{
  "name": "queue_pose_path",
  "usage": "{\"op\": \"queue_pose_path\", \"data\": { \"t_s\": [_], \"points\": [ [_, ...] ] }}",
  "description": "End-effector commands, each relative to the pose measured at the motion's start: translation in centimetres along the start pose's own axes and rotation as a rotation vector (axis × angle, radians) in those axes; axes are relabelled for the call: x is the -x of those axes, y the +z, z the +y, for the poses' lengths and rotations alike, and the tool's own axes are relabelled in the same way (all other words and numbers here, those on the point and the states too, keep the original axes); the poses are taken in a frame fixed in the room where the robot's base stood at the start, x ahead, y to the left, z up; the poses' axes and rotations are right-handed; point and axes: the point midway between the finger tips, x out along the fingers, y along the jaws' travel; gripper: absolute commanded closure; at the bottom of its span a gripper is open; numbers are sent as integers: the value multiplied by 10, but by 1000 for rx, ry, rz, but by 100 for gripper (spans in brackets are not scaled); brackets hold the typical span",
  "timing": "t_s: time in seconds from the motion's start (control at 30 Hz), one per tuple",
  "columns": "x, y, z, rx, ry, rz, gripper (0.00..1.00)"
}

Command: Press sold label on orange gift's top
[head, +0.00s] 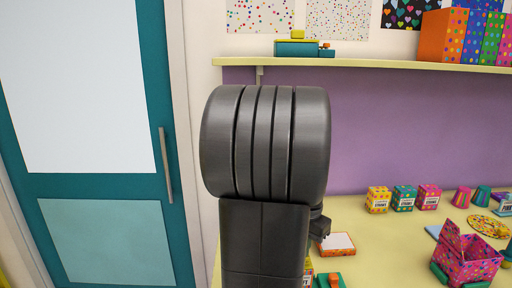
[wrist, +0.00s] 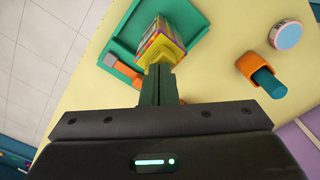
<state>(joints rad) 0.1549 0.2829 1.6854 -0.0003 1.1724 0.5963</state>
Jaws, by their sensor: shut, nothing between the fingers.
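In the wrist view a small yellow-orange patterned gift box (wrist: 164,38) stands at the green tray (wrist: 122,42). My gripper (wrist: 159,70) is shut and empty. Its fingertips overlap the near edge of the box in the picture; I cannot tell whether they touch it. In the head view my arm hides most of this area; my gripper (head: 320,226) shows partly at its right, and part of a yellowish box (head: 308,269) shows below. I cannot make out a sold label on the box.
In the wrist view an orange block (wrist: 126,72) lies in the tray; an orange and teal piece (wrist: 262,76) and a round tin (wrist: 286,35) are at right. In the head view labelled boxes (head: 404,198) stand behind, and an open pink box (head: 466,262) is at right.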

Motion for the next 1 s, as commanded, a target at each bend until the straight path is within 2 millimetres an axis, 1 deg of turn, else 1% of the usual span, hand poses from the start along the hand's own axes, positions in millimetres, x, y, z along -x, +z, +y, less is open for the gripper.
{"op": "queue_pose_path", "data": {
  "t_s": [0.13, 0.23, 0.5, 0.57, 0.87, 1.0],
  "points": [
    [-1, 1, 0, 0, 1, -3, 100],
    [2, 1, 0, 0, 1, -3, 100],
    [27, 0, 0, 0, 0, -1, 100],
    [30, 0, 0, 0, 0, -1, 100],
    [30, 0, 0, 0, 0, -1, 100],
    [36, 0, 0, 0, 0, 0, 100]
  ]
}}
